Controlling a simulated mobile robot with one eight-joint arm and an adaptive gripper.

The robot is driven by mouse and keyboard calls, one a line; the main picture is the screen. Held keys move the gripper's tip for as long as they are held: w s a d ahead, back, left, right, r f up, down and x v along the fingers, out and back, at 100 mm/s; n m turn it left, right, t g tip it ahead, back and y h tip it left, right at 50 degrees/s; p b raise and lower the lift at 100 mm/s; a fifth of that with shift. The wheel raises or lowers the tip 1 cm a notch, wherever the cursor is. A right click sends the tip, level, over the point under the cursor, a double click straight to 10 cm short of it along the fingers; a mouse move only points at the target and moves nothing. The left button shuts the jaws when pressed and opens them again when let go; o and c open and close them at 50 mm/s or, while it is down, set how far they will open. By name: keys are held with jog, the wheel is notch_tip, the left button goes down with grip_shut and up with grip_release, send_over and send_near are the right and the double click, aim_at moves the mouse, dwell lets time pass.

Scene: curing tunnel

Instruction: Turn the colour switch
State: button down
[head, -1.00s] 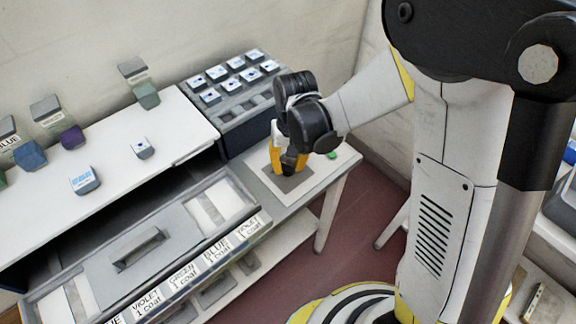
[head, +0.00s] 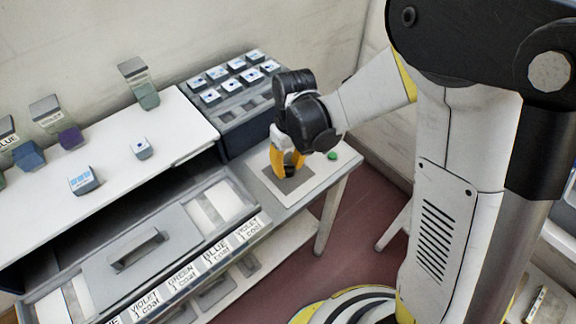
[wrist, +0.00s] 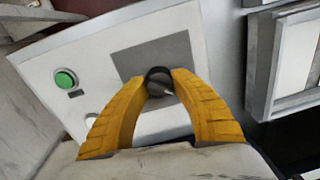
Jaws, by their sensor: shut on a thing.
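The colour switch is a dark round knob (wrist: 159,82) on a grey patch of a white panel (wrist: 88,45). In the wrist view my gripper (wrist: 160,80) has its two yellow fingers closed on either side of the knob. A small pale mark shows on the knob's near edge. In the head view my gripper (head: 289,165) points down at the panel (head: 312,185) on the right end of the bench, and the fingers largely hide the knob there.
A green button (head: 332,155) sits on the panel. A rack (head: 235,125) of white-topped blocks stands behind it. A drawer unit (head: 135,250) with colour labels lies left. Loose blocks, including a small one (head: 141,148), stand on the white top (head: 110,175).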

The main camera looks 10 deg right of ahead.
aim_at(290, 165)
jog(key=c, duration=1)
grip_release()
notch_tip(290, 165, up, 12)
jog(key=shift+w+d, duration=0.2)
jog(key=shift+d, duration=0.1)
